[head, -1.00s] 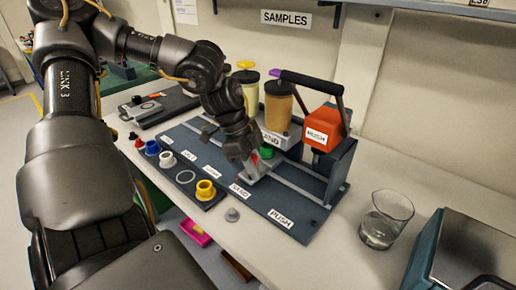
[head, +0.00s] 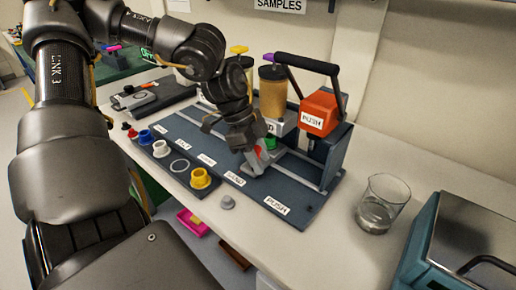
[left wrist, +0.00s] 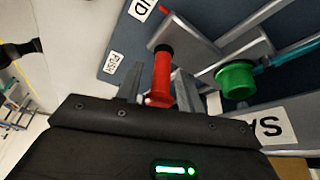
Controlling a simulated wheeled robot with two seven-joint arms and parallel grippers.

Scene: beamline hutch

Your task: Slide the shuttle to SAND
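The shuttle (head: 262,167) is a grey carriage on the rails of a dark blue base plate (head: 310,215). A red handle (left wrist: 162,75) stands on it, and a green cup (left wrist: 237,80) is at its side; the cup also shows in the head view (head: 271,143). My left gripper (left wrist: 158,88) has one finger on each side of the red handle, with a gap visible on one side; contact is unclear. The SAND label (left wrist: 268,130) is partly cut off in the left wrist view, on the block under a tan-filled jar (head: 273,95). My right gripper is out of view.
An orange PUSH press (head: 320,112) with a black handle stands at the right end of the rails. A glass beaker (head: 382,205) is further right. A rack with several coloured rings, including a yellow one (head: 201,180), lies along the front. A grey knob (head: 227,202) lies beside it.

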